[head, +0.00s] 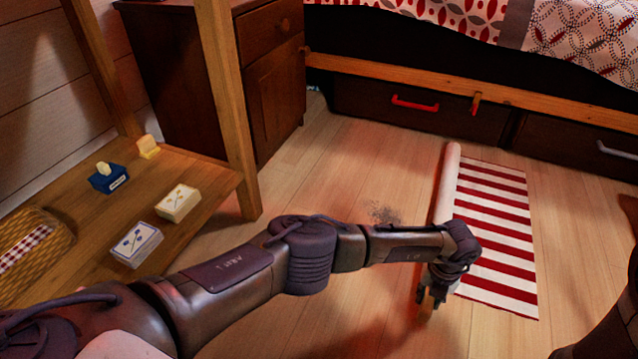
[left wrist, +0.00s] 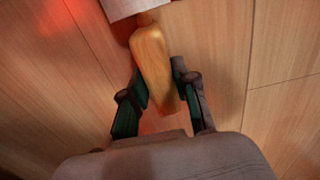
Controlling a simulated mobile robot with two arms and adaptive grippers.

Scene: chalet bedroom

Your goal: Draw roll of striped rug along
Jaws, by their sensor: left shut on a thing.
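The striped rug (head: 492,235) lies partly flat on the floor, with red and white stripes. Its pale roll (head: 446,185) runs along the left side of the flat part, and the near stretch is hidden behind my left arm. My left gripper (head: 430,298) is at the near end of the roll, low over the floor. In the left wrist view, its fingers (left wrist: 157,82) are shut on a wooden end piece (left wrist: 152,52) that sticks out of the pale roll (left wrist: 122,7). My right gripper is not in view.
A dirt smudge (head: 383,214) lies on the bare floor left of the roll. A wooden shelf (head: 195,232) with small boxes and a basket (head: 48,262) stands left. A dark cabinet (head: 275,100) and bed drawers (head: 365,103) line the back.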

